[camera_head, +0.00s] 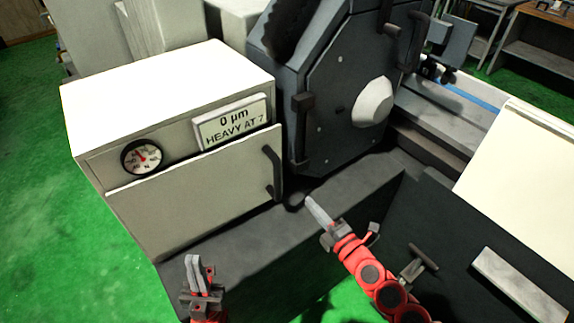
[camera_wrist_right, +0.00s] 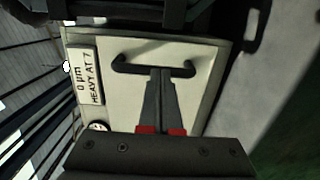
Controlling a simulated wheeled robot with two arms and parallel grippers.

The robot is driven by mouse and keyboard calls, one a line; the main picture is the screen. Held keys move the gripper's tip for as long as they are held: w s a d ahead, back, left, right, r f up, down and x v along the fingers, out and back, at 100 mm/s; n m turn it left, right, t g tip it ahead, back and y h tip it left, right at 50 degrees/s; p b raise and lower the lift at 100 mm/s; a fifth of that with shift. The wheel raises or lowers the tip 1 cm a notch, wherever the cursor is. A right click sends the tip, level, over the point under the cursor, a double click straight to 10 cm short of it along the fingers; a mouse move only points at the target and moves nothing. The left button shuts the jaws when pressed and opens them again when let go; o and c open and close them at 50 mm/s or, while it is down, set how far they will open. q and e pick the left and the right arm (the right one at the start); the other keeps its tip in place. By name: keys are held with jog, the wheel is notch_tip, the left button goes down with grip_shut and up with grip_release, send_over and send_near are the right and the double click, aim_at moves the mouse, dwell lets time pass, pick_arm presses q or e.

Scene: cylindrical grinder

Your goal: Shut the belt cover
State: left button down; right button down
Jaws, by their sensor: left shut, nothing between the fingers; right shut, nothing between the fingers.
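A cream cover panel (camera_head: 200,195) with a black bar handle (camera_head: 271,172) is on the front of the cream box at the left of the machine; it looks like the belt cover. Its top edge stands slightly proud of the box front; I cannot tell how far it is open. My right gripper (camera_head: 312,208) is shut and empty, right of the panel and apart from it in the head view. In the right wrist view its fingers (camera_wrist_right: 161,88) point at the middle of the handle (camera_wrist_right: 153,68); contact is unclear. My left gripper (camera_head: 197,270) is shut and empty, below the panel.
A dial gauge (camera_head: 142,156) and a sign (camera_head: 232,122) reading "0 µm HEAVY AT 7" are above the panel. A dark wheel housing (camera_head: 340,100) stands to its right. A dark grey machine ledge (camera_head: 345,185) runs below it. Green floor (camera_head: 45,200) is clear at left.

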jog(key=p+x, duration=0.2)
jog(key=x, duration=1.2)
